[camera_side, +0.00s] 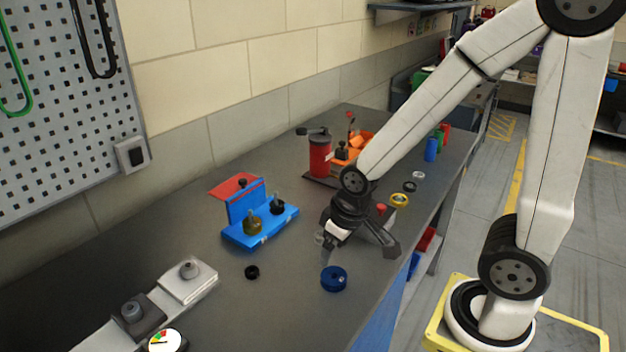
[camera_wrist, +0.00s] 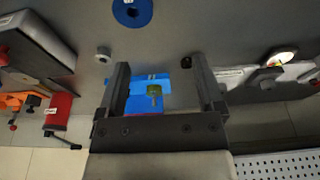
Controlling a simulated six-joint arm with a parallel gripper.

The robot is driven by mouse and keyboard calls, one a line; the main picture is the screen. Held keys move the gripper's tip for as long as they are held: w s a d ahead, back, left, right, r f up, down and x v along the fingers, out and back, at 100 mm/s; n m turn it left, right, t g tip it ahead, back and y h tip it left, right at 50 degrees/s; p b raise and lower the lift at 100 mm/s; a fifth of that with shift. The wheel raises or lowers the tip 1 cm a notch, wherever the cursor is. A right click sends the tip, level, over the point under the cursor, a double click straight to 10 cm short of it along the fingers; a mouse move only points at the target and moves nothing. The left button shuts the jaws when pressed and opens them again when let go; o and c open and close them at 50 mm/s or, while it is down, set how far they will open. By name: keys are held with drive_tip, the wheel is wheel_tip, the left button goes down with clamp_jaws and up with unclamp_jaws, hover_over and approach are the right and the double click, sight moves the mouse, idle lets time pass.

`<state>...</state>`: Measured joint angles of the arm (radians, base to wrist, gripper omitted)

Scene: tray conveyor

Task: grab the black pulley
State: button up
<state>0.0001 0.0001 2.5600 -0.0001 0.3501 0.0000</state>
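A small black pulley (camera_side: 251,272) lies on the grey bench in front of the blue stand. In the wrist view the black pulley (camera_wrist: 170,50) shows near the gap between the fingertips. My gripper (camera_side: 360,253) is above the bench, to the right of the black pulley and apart from it. In the wrist view my gripper (camera_wrist: 159,62) has its fingers wide apart with nothing held between them. Another dark ring (camera_side: 410,186) lies farther back on the bench, beyond my gripper.
A blue pulley (camera_side: 334,279) lies just in front of my gripper. A grey ring (camera_wrist: 103,52) lies near one finger. The blue stand (camera_side: 243,237) holds an olive knob. A red cylinder (camera_side: 320,156) stands behind. Bench around the black pulley is clear.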

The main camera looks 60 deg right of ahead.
drive_tip(key=shift+o, duration=0.3)
drive_tip(key=m+t+y, duration=0.2)
drive_tip(key=m+y, duration=0.7)
drive_tip(key=m, duration=1.2)
approach(279, 203)
drive_tip(key=s+a, duration=0.1)
drive_tip(key=a, duration=0.2)
drive_tip(key=s+a+f, duration=0.1)
drive_tip(key=s+a, duration=0.1)
drive_tip(key=a, duration=0.1)
drive_tip(key=s+a, duration=0.2)
drive_tip(key=a, duration=0.1)
drive_tip(key=shift+s+a+f, duration=0.2)
drive_tip(key=shift+a+f, duration=0.05)
drive_tip(key=shift+f, duration=0.15)
drive_tip(key=w+d+m+t, duration=0.1)
drive_tip(key=d, duration=0.1)
drive_tip(key=w+d+m+t+y, duration=0.1)
drive_tip(key=d+m, duration=0.1)
drive_tip(key=d, duration=0.1)
drive_tip(key=w+d+f+m+t, duration=0.1)
drive_tip(key=d+m+t, duration=0.1)
drive_tip(key=shift+w+d, duration=0.3)
drive_tip(key=shift+d, duration=0.05)
drive_tip(key=shift+x, duration=1.35)
